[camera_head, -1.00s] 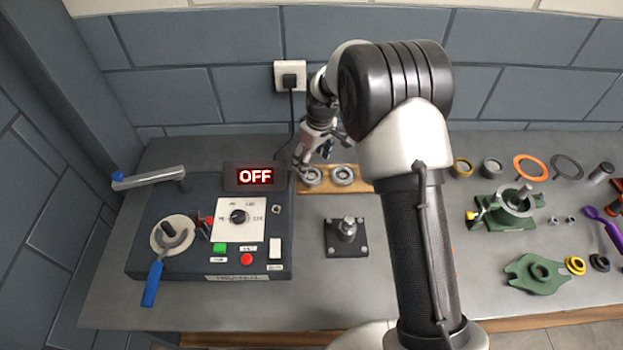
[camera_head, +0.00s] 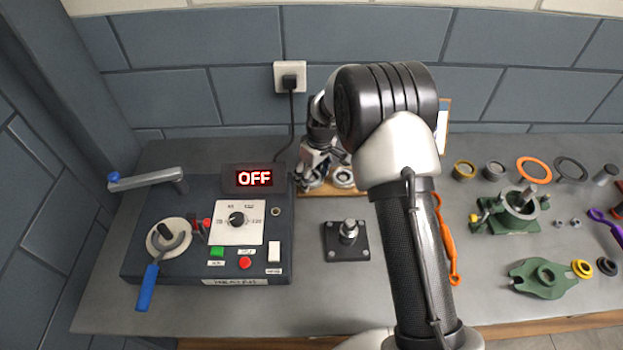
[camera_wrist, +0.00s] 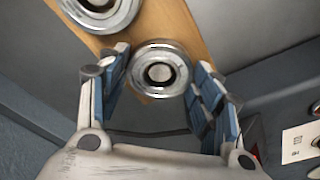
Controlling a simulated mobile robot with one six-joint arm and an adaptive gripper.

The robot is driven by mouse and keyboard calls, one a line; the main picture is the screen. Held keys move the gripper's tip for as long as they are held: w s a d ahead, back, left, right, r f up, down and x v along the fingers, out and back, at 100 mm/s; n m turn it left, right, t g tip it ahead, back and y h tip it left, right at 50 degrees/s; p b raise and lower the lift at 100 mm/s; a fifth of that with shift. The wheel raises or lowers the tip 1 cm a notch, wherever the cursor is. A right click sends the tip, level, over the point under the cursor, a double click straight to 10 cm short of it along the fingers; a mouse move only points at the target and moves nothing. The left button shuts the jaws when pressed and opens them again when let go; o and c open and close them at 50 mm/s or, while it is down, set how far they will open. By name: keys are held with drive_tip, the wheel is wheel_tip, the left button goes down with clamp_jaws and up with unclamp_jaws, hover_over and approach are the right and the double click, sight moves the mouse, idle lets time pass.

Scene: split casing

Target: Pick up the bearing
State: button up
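Two silvery ring-shaped bearings lie on a tan wooden board at the back of the bench. In the wrist view, one bearing (camera_wrist: 177,53) lies ahead of and between the fingertips of my gripper (camera_wrist: 160,75). The fingers are open on either side, with a gap showing on the left and a small one on the right. The other bearing (camera_wrist: 122,18) is at the top left, partly out of frame. In the head view my gripper (camera_head: 317,176) is low over the board's left end and hides most of the left bearing. The right bearing (camera_head: 343,178) shows beside it.
A control box (camera_head: 190,265) with a red OFF display (camera_head: 254,178) stands close to the left of the board. A black plate with a metal post (camera_head: 347,240) is in front. Green castings (camera_head: 545,279) and rings lie at the right. The wall is close behind.

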drive_tip(key=c, duration=0.7)
drive_tip(key=shift+o, duration=0.2)
drive_tip(key=shift+r, duration=0.1)
